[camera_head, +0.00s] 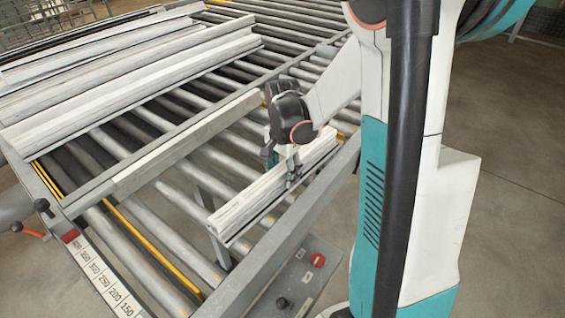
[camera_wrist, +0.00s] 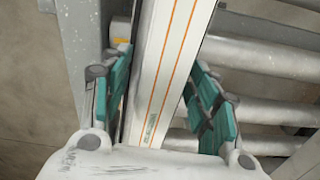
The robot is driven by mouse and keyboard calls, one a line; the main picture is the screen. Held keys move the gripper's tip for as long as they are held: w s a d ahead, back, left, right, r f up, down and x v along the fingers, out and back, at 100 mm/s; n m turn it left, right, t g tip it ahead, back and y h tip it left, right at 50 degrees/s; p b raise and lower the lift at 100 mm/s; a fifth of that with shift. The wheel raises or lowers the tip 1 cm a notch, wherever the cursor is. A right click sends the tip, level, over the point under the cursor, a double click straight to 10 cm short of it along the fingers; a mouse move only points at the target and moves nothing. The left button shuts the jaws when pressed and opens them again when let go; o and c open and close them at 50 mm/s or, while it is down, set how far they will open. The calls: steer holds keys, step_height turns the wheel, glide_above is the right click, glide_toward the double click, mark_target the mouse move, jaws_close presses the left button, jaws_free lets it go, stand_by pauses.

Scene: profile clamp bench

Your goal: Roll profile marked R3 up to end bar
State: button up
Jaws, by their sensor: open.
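A white long profile (camera_head: 243,207) lies across the rollers near the front right rail. My gripper (camera_head: 283,174) is over its middle from above. In the wrist view the profile (camera_wrist: 180,25) has orange lengthwise lines and a small printed mark, too small to read as R3. My gripper (camera_wrist: 158,68) is open there, with one teal-padded finger on each side of the profile. The left finger is very close to it; I cannot tell whether it touches. A gap shows at the right finger. I cannot tell which bar is the end bar.
Several white profiles (camera_head: 130,75) lie on the rollers at the back left. A pale grey bar (camera_head: 180,148) lies mid-table. A numbered scale (camera_head: 102,277) with a red marker (camera_head: 71,236) is at the lower left. A control box (camera_head: 300,278) sits by the front rail (camera_head: 270,262).

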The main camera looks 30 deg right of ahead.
steer(key=shift+f, duration=0.4)
jaws_close()
steer(key=shift+n, duration=0.6)
jaws_free()
